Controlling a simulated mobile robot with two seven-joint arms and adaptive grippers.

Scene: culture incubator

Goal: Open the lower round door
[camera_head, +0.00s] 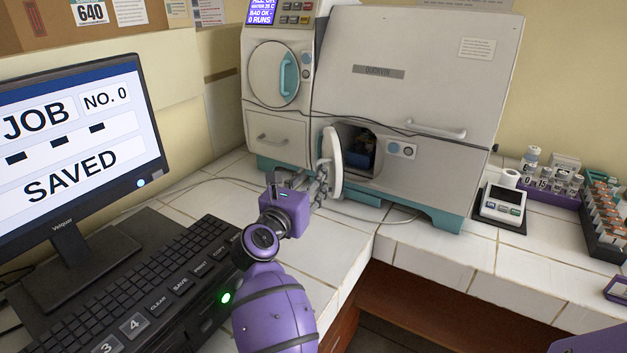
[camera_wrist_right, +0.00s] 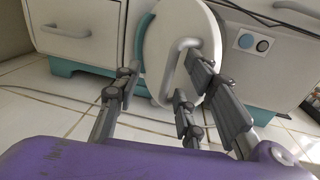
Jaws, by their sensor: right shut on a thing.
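The lower round door (camera_head: 335,160) is a thick white disc on the front of the incubator (camera_head: 415,85). It stands swung out, seen nearly edge-on in the head view, and the dark round opening (camera_head: 362,150) shows to its right. In the right wrist view the door (camera_wrist_right: 165,30) shows its outer face with a pale bar handle (camera_wrist_right: 172,68). My right gripper (camera_head: 322,180) is shut on the handle; its fingers also show in the right wrist view (camera_wrist_right: 178,88). The exact finger contact is partly hidden. My left gripper is not in view.
An upper round door (camera_head: 270,75) with a teal handle is closed. A monitor (camera_head: 75,135) and black keyboard (camera_head: 150,290) stand left. A small device (camera_head: 503,203) and vial racks (camera_head: 600,205) are at right. Some white tiled counter is clear in front of the incubator.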

